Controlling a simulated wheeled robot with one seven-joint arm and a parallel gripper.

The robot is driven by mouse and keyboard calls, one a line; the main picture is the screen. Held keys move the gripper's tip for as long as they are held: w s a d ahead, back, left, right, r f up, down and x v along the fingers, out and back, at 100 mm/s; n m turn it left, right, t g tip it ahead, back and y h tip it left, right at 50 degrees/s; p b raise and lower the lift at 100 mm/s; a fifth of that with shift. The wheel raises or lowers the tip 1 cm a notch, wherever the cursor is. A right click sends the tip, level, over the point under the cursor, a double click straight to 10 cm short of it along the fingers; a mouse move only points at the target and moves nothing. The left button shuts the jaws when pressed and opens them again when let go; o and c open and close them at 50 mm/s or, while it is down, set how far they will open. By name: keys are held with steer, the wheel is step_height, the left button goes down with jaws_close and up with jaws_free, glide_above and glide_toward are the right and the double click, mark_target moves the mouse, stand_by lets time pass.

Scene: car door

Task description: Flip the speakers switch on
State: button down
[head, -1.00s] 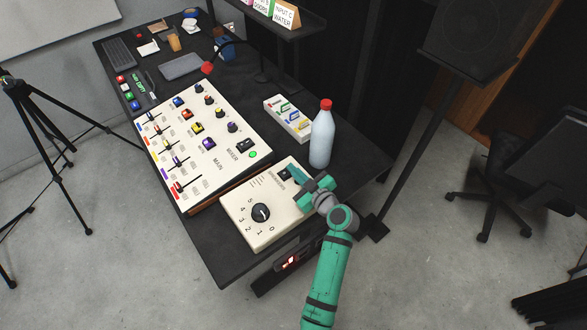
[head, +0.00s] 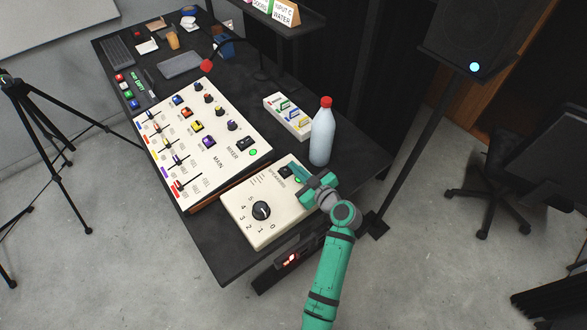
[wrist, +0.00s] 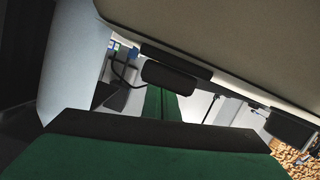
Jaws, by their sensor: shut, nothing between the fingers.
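The speakers box (head: 250,220) is a cream panel with a black dial numbered from 0, near the table's front end. Its black speakers switch (head: 285,172) is at the far end of the panel, partly covered by my gripper (head: 305,182). My gripper is green, shut and empty, with its tips right at the switch. In the wrist view a black rocker (wrist: 170,75) is close in front of the green fingers; I cannot tell whether they touch it. A black speaker (head: 462,45) on a stand at the right shows a lit cyan light (head: 474,67).
A bottle with a red cap (head: 322,135) stands just behind my gripper. The main mixer panel (head: 225,150), with sliders and knobs, lies to the left. A white box with coloured clips (head: 288,115) is behind. Open floor is at the right.

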steer(key=r, duration=0.4)
steer(key=shift+s+d, duration=0.25)
steer(key=shift+d, duration=0.1)
steer(key=v, duration=0.9)
steer(key=shift+d, duration=0.2)
